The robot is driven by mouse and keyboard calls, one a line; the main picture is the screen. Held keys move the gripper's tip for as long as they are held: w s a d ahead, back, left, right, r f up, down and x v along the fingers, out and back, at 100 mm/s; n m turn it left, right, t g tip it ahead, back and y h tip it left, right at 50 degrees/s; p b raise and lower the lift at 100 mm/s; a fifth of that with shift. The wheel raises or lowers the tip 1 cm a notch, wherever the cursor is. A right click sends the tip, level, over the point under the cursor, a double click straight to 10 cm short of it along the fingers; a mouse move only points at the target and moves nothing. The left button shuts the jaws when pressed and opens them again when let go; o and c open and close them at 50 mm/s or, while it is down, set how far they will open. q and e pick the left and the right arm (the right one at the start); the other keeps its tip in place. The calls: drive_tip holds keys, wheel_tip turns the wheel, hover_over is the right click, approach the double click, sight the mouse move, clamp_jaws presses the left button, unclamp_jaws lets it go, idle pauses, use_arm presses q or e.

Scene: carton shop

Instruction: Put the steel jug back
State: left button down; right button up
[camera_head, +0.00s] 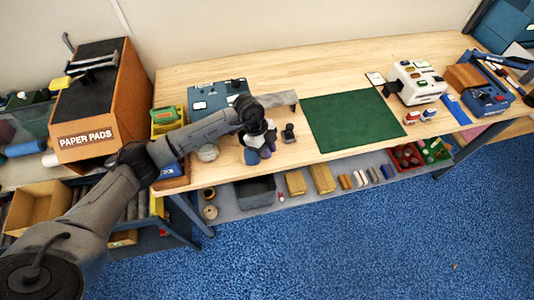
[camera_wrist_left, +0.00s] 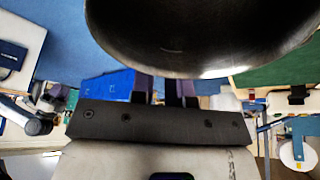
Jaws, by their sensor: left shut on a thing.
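The steel jug (camera_wrist_left: 200,35) fills the top of the left wrist view as a large, dark, rounded metal surface with a bright lower edge. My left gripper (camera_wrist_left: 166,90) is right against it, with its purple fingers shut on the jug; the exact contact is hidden. In the head view my left gripper (camera_head: 258,153) is over the front left of the wooden bench (camera_head: 330,72). I cannot clearly make out the jug there, as the wrist and fingers cover that spot. My right gripper is not in view.
A green mat (camera_head: 352,120) lies mid-bench, with a small dark object (camera_head: 289,132) left of it. A blue box (camera_head: 215,94) stands behind my left forearm. A white device (camera_head: 417,83) is to the right. The paper pads box (camera_head: 95,105) stands far left. The back middle is clear.

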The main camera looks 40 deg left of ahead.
use_arm(q)
drive_tip(key=shift+a+f, duration=0.2)
drive_tip(key=shift+f, duration=0.05)
wheel_tip(320, 180, down, 3)
drive_tip(key=shift+r+p, duration=0.1)
drive_tip(key=shift+p, duration=0.45)
drive_tip(key=shift+f, duration=0.5)
drive_tip(key=c, duration=1.1)
unclamp_jaws()
drive_tip(key=shift+f, duration=0.1)
